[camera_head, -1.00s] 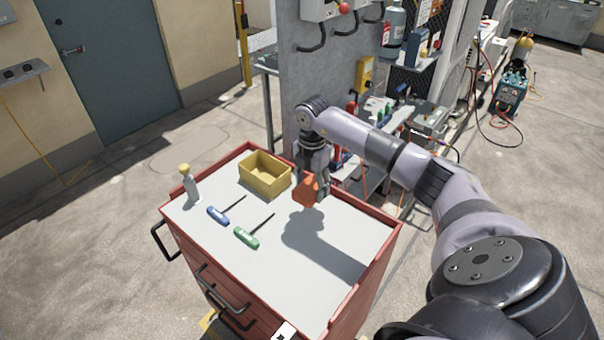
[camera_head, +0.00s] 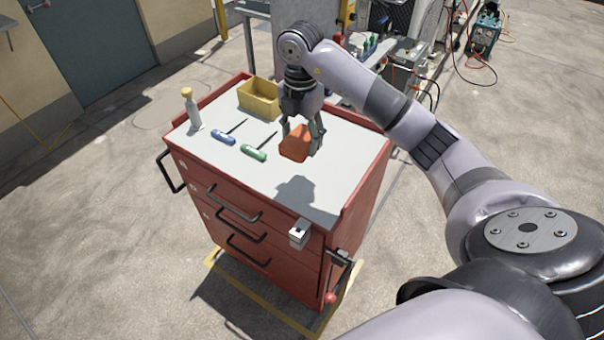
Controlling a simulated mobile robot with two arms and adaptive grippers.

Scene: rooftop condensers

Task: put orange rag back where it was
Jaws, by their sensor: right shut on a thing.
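The orange rag (camera_head: 294,144) is a small folded bundle between the fingers of my right gripper (camera_head: 303,142). The gripper points down and is shut on it. The rag hangs over the grey top of the red tool cart (camera_head: 338,167), right of the green screwdriver. A shadow lies on the top nearer the front edge, and the rag looks held above the surface. My left gripper is not in view.
On the cart top are a yellow bin (camera_head: 258,98), a spray bottle (camera_head: 191,108), a blue screwdriver (camera_head: 224,137) and a green screwdriver (camera_head: 254,153). The front part of the top is bare.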

